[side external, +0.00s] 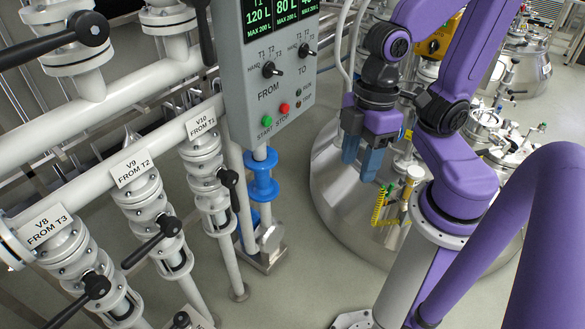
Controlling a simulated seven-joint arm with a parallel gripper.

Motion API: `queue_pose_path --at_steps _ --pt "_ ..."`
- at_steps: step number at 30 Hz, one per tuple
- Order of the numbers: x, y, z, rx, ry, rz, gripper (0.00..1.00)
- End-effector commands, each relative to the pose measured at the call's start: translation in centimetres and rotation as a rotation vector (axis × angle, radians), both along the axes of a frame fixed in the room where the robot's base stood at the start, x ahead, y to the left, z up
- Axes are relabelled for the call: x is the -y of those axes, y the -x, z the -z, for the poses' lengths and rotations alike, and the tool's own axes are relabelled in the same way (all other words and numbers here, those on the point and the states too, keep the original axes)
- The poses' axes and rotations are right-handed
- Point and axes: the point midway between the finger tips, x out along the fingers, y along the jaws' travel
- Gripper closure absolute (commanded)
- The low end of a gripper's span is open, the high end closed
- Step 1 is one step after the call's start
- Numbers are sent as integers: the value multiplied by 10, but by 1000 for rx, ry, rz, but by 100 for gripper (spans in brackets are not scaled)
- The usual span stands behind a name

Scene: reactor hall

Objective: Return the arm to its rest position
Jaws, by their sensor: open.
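My gripper (361,158) is at the end of my purple arm, to the right of the control panel. Its two blue fingers point down and are spread apart, with nothing between them. From this view the fingers appear in front of a large steel vessel (330,190); I cannot tell how far apart they are from it. My arm is folded, with its elbow at the upper right and its base on a grey pedestal.
The grey control panel (240,75) with displays, knobs and buttons stands left of my gripper. Valves labelled V8 (85,270), V9 (150,215) and V10 (207,180) with black handles line the left. Floor between is clear.

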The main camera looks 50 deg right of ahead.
Motion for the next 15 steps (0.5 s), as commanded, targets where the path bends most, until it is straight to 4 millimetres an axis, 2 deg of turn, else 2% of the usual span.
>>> queue_pose_path --at_steps 3,6,15 --pt "19 8 4 7 79 -6 50" --pt "26 11 5 13 112 -7 50" --pt "28 11 6 15 122 -8 50"
